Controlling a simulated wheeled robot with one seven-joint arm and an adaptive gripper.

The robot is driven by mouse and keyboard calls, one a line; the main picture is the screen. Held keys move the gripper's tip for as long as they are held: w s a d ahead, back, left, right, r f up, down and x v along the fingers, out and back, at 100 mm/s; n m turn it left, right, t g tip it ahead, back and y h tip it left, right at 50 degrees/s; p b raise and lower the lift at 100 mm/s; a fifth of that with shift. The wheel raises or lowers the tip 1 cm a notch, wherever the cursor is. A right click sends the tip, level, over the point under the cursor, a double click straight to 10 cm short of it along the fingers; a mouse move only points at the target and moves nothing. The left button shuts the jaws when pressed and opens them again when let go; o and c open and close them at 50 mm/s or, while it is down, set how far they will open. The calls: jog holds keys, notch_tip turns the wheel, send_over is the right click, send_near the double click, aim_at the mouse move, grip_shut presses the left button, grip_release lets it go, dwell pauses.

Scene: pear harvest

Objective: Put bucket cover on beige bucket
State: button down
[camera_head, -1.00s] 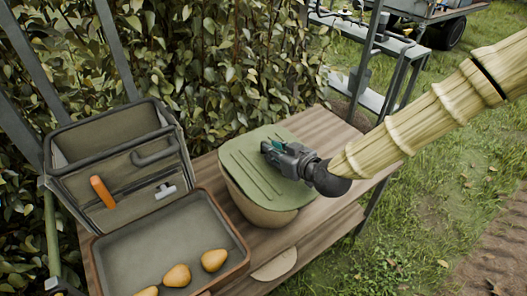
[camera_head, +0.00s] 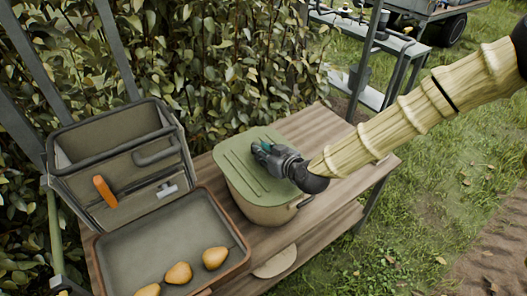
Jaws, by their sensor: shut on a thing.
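The beige bucket (camera_head: 262,214) stands on the wooden table, to the right of the tray. The green bucket cover (camera_head: 240,170) lies flat over the bucket's top and hides its opening. Its left side looks lined up with the bucket; whether it is fully seated I cannot tell. My gripper (camera_head: 264,152) is at the cover's upper right part, shut on the cover. The arm comes in from the upper right, and the gripper hides part of the cover's right side.
A grey tray (camera_head: 165,240) with several pears (camera_head: 178,273) is at the left. A tool box (camera_head: 120,155) with an orange-handled tool (camera_head: 105,190) stands behind it. The wooden table (camera_head: 335,150) has free room to the right. A leafy hedge borders the back.

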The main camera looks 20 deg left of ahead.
jog(key=shift+f, duration=0.1)
jog(key=c, duration=1.3)
grip_release()
jog(key=shift+c, duration=0.2)
jog(key=shift+r, duration=0.2)
jog(key=b+v, duration=0.1)
jog(key=v, duration=1.1)
jog(key=shift+f, duration=0.1)
